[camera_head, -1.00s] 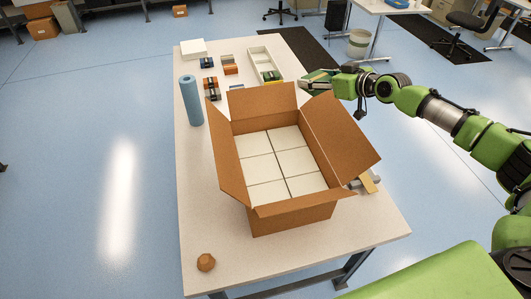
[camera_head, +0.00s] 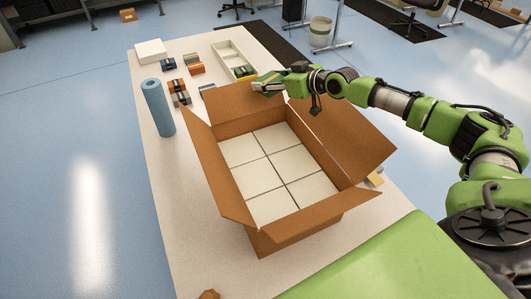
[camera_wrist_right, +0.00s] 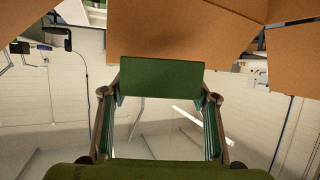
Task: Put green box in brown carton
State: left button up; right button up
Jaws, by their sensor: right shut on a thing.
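The brown carton (camera_head: 292,230) stands on the table with its flaps open; pale square panels (camera_head: 245,150) show inside it. My right gripper (camera_head: 270,86) is above the carton's far flap, near its far right corner. It is shut on the green box, which shows clearly between the fingers in the right wrist view (camera_wrist_right: 160,77). The carton's brown flaps (camera_wrist_right: 180,35) fill the top of that view. In the head view the green box is small and mostly hidden by the fingers. My left gripper is not in view.
A blue roll (camera_head: 158,108) stands upright left of the carton. A white tray (camera_head: 224,51) with small boxes, several small coloured boxes (camera_head: 195,68) and a white box (camera_head: 151,51) lie at the table's far end. A brown lump (camera_head: 209,294) sits near the front edge.

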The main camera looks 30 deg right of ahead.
jog(key=s+a+f+p, duration=0.2)
jog(key=s+f+p, duration=0.1)
jog(key=f, duration=0.1)
jog(key=s+a+f+p, duration=0.3)
jog(key=s+f, duration=0.1)
jog(key=s+a+f+p, duration=0.2)
jog(key=s+f+p, duration=0.1)
jog(key=f, duration=0.1)
jog(key=shift+s+a, duration=0.3)
jog(key=shift+a, duration=0.1)
jog(key=shift+f+b, duration=0.45)
jog(key=shift+f, duration=0.15)
jog(key=o, duration=1.2)
jog(key=shift+c, duration=0.2)
jog(key=shift+r, duration=0.1)
